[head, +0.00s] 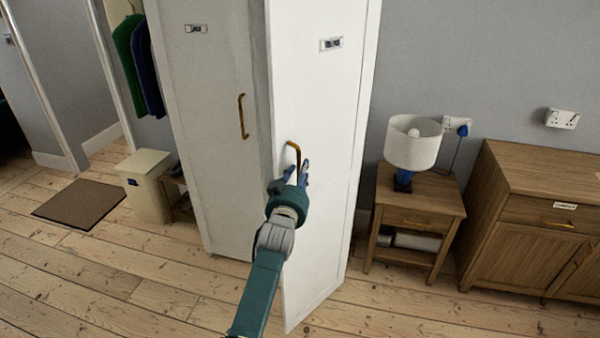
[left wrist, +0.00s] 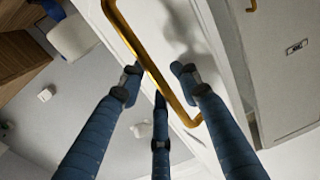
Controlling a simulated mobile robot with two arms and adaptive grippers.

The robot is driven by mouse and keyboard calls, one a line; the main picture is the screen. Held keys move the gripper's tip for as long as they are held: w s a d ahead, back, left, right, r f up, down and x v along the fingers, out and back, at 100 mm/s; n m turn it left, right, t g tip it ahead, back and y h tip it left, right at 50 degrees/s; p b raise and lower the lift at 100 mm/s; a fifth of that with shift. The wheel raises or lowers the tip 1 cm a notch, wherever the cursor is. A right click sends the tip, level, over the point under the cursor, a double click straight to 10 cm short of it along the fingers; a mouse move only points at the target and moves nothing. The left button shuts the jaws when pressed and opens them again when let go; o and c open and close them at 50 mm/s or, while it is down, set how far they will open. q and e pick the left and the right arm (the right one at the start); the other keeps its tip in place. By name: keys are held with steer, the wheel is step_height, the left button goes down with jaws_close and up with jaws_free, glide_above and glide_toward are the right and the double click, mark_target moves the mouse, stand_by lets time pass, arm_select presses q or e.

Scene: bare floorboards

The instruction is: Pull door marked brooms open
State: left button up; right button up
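A tall white cupboard has two doors, each with a brass handle and a small label too small to read. The right door (head: 325,110) stands ajar, its handle edge swung out towards me. The left door (head: 205,100) looks closed. My left gripper (head: 296,172) is at the right door's handle (head: 293,148). In the left wrist view, the brass handle (left wrist: 135,42) runs between the spread fingers of my left gripper (left wrist: 158,80). The fingers are apart, with no clear grip on it. My right gripper is out of view.
A bedside table (head: 418,200) with a white lamp (head: 412,145) stands right of the cupboard, beside a wooden sideboard (head: 530,180). A cream bin (head: 147,190) and a brown mat (head: 80,203) are at left. The floorboards in front are clear.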

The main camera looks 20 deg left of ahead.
arm_select(q)
steer(key=shift+s+r, duration=0.1)
steer(key=shift+s, duration=0.05)
steer(key=s+d, duration=0.2)
steer(key=s, duration=0.9)
steer(key=shift+s, duration=0.3)
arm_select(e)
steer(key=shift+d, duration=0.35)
